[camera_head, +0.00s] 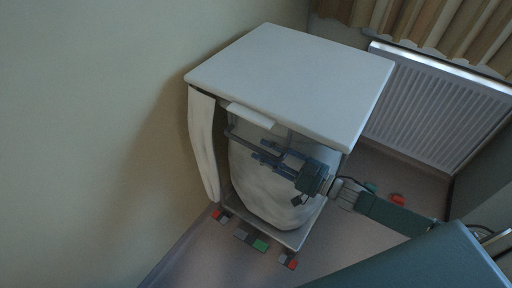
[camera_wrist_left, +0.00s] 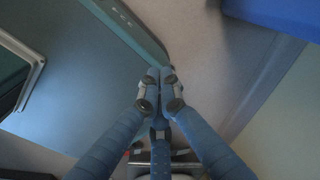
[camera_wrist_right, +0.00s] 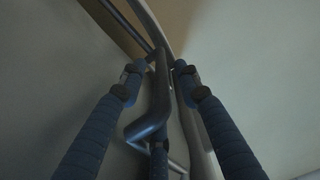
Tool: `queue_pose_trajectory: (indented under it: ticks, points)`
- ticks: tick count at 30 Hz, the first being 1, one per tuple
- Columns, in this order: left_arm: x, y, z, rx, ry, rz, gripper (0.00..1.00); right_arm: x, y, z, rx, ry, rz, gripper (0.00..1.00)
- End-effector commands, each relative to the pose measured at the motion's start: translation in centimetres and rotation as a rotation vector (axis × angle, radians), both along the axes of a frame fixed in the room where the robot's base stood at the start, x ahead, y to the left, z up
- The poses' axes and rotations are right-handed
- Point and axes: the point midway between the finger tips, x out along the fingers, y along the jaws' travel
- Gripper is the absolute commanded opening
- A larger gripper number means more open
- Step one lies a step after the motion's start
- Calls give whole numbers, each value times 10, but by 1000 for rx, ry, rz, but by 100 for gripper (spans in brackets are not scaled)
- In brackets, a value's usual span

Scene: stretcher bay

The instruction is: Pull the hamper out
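The hamper (camera_head: 270,190) is a pale rounded bag in a frame below a flat white top (camera_head: 290,80) in the head view. A dark bar (camera_head: 245,142) runs across its front, under a small white tab. My right gripper (camera_head: 262,152) is at this bar, in front of the bag. In the right wrist view, the open fingers (camera_wrist_right: 157,72) stand on either side of a dark bent bar (camera_wrist_right: 160,105), with gaps seemingly left on both sides. My left gripper (camera_wrist_left: 160,75) shows only in the left wrist view, its fingertips together and nothing seen between them.
A white cloth panel (camera_head: 203,145) hangs at the left side. Red, grey and green pieces (camera_head: 261,245) sit at the hamper's foot. A radiator (camera_head: 440,105) and curtain (camera_head: 430,25) are at the back right. A plain wall (camera_head: 90,120) is on the left.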

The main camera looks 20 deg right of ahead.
Motion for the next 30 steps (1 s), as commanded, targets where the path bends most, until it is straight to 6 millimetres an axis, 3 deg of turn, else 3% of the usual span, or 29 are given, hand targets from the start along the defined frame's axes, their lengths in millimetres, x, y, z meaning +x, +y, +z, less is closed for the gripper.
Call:
queue_pose_trajectory:
  ticks: [6,17,18,23,30]
  points:
    - [7,5,4,5,-9,-1,0,22,17,1,1,-1,0,33]
    - [11,7,4,8,-16,-2,0,27,21,-1,-1,2,0,33]
    - [12,7,4,8,-16,-2,0,27,21,-1,-1,1,0,31]
    - [12,8,4,8,-16,-1,0,27,21,0,-1,1,0,0]
    - [11,8,4,8,-15,-1,0,26,21,-1,-2,2,0,0]
